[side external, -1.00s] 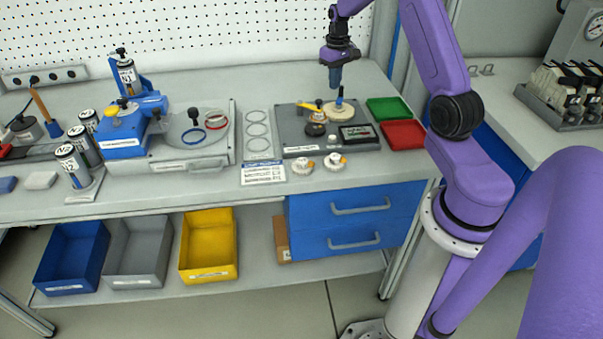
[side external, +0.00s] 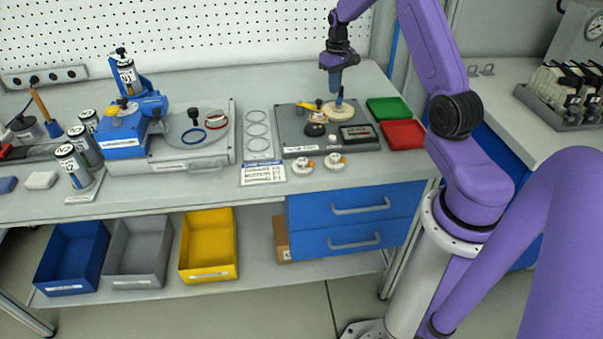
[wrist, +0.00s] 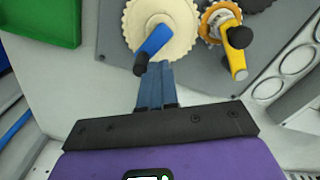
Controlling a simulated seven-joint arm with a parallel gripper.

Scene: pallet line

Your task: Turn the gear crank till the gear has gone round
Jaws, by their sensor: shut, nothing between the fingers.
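A large cream toothed gear (wrist: 178,22) lies on the grey gear plate (side external: 292,128), with a blue crank arm (wrist: 155,41) across it ending in a dark knob (wrist: 140,66). A smaller yellow-rimmed gear (wrist: 215,17) beside it carries a yellow crank (wrist: 237,62) with a black knob (wrist: 240,37). My gripper (wrist: 157,68) is shut and empty, its blue fingertips close to the dark end of the blue crank. I cannot tell whether they touch. In the side view my gripper (side external: 336,90) points down above the cream gear.
A green tray (side external: 388,108) and a red tray (side external: 403,134) stand right of the plate. A dark label or display (side external: 357,134) sits on its front right. A blue machine (side external: 122,138) stands left.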

